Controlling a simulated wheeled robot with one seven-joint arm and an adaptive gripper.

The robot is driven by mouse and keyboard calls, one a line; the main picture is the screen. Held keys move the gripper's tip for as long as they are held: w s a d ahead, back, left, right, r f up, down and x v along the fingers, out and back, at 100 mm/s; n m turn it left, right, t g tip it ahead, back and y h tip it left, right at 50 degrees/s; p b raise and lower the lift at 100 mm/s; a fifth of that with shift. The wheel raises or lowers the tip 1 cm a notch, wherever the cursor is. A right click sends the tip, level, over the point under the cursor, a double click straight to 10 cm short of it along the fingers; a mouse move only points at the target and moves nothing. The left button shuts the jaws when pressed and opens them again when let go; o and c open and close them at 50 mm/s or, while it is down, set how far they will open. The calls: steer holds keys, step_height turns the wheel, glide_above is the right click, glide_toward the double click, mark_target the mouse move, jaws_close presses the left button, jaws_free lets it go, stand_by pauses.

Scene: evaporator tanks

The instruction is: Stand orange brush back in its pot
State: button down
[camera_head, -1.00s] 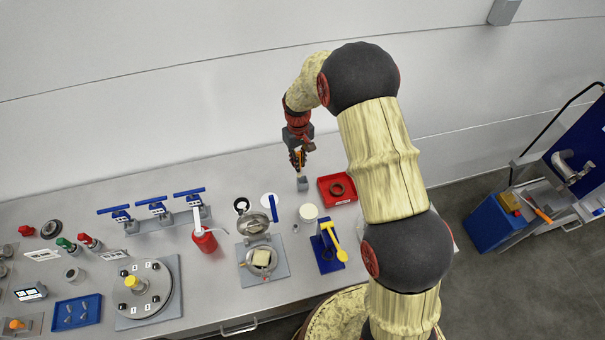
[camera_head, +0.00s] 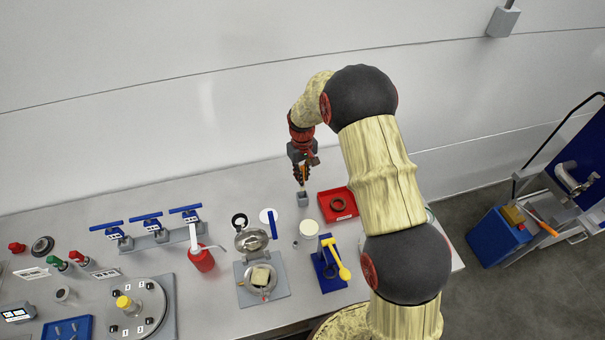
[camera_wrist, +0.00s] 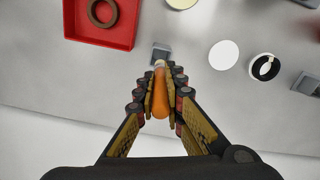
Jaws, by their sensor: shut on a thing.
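My gripper (camera_head: 303,168) is shut on the orange brush (camera_wrist: 160,98), which also shows in the head view (camera_head: 304,173). The brush hangs roughly upright, its pale lower end pointing down. A small grey square pot (camera_head: 302,199) stands on the bench directly below, and it also shows in the wrist view (camera_wrist: 161,53). The brush's lower end overlaps the pot's near edge in the wrist view.
A red tray (camera_head: 337,204) with a brown ring stands right of the pot. A white lidded jar (camera_head: 309,229), a white disc (camera_head: 269,216) and a blue holder with a yellow scoop (camera_head: 328,265) are near. The bench behind the pot is clear to the wall.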

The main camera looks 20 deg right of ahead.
mark_target(302, 166)
steer(key=shift+f+b, duration=2.1)
steer(key=shift+f, duration=1.5)
steer(key=c, duration=1.8)
jaws_free()
step_height(302, 166, up, 12)
steer(key=shift+r, duration=0.1)
steer(key=shift+w, duration=0.1)
